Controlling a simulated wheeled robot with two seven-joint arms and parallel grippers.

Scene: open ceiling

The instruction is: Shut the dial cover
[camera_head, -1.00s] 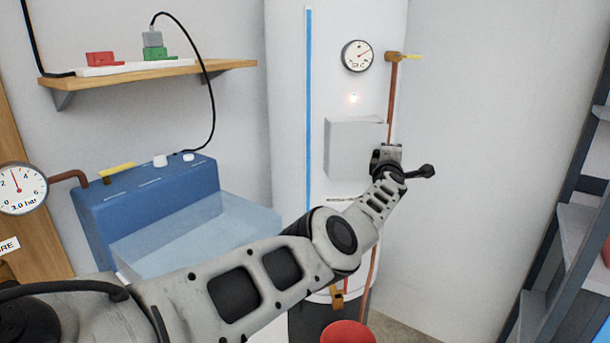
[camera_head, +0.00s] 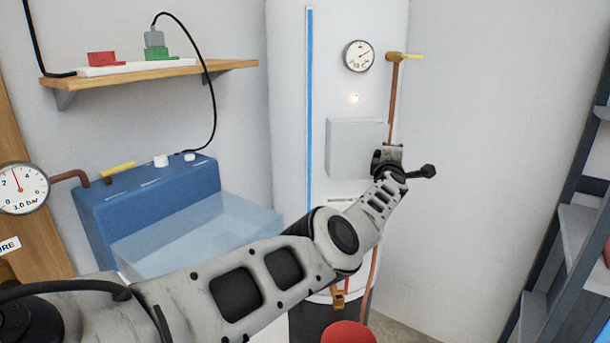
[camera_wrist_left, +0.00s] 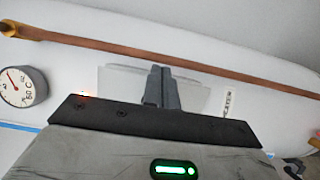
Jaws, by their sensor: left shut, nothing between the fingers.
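A pale grey box-like cover (camera_head: 355,147) stands out from the front of the white cylinder (camera_head: 285,120), below a small glowing light. It also shows as a pale rectangle in the left wrist view (camera_wrist_left: 125,82). I cannot tell how far open the cover is, and no dial under it shows. My left gripper (camera_head: 388,157) is at the cover's lower right in the head view. In the left wrist view its dark fingers (camera_wrist_left: 160,80) are together and empty, overlapping the cover's face. Whether they touch it cannot be told. My right gripper is not in view.
A round gauge (camera_head: 358,56) sits above the cover. A copper pipe (camera_head: 393,100) runs down close to its right side. A shelf (camera_head: 150,73) and a blue unit (camera_head: 145,200) stand left, a dark rack (camera_head: 575,220) right. A red object (camera_head: 348,333) is below.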

